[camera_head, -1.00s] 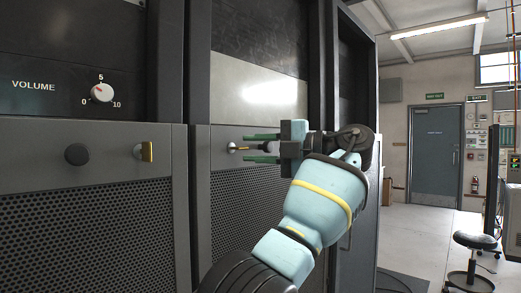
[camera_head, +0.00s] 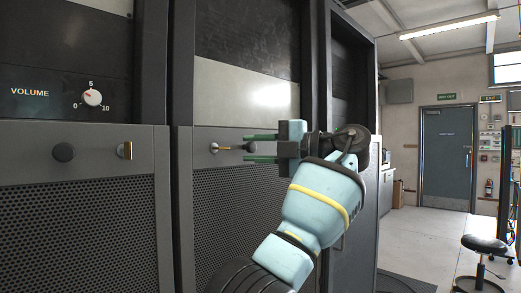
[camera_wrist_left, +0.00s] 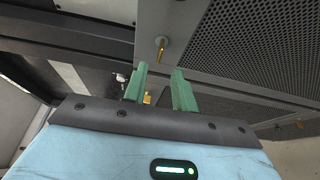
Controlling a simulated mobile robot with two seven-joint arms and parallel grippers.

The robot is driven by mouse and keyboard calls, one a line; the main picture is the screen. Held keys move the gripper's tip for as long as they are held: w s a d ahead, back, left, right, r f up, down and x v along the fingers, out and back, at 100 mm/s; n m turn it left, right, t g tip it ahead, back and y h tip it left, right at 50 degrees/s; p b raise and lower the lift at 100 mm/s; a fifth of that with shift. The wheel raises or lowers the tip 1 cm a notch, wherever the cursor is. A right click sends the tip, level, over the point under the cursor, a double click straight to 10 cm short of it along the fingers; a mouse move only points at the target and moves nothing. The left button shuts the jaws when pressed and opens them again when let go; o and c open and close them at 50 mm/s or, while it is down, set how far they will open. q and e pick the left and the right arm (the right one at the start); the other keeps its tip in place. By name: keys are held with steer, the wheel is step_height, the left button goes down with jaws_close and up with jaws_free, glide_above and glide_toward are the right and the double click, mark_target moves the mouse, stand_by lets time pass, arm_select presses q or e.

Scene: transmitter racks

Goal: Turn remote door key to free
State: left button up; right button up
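A key with a brass shank and a silver collar (camera_head: 214,148) sticks out of the middle rack's grey panel; a brass key also shows in the wrist view (camera_wrist_left: 161,50), ahead of the fingers. My left gripper (camera_head: 248,148) is open, its two green fingers pointing left, one above and one below the key's level. In the wrist view the left fingers (camera_wrist_left: 160,70) are apart, with the key beyond their tips. A small brass piece (camera_wrist_left: 147,98) shows behind the tips; I cannot tell what it is. A second brass key (camera_head: 125,150) is on the left rack. My right gripper is out of view.
A black knob (camera_head: 64,152) and a white volume dial (camera_head: 92,97) are on the left rack. Perforated panels (camera_head: 80,230) lie below. A stool (camera_head: 483,245) stands at right on open floor, and a grey door (camera_head: 446,155) is at the back.

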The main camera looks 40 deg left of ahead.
arm_select(q)
steer(key=shift+w+d, duration=0.1)
steer(key=shift+d, duration=0.2)
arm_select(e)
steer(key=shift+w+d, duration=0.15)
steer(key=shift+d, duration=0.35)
arm_select(q)
steer(key=shift+a, duration=0.1)
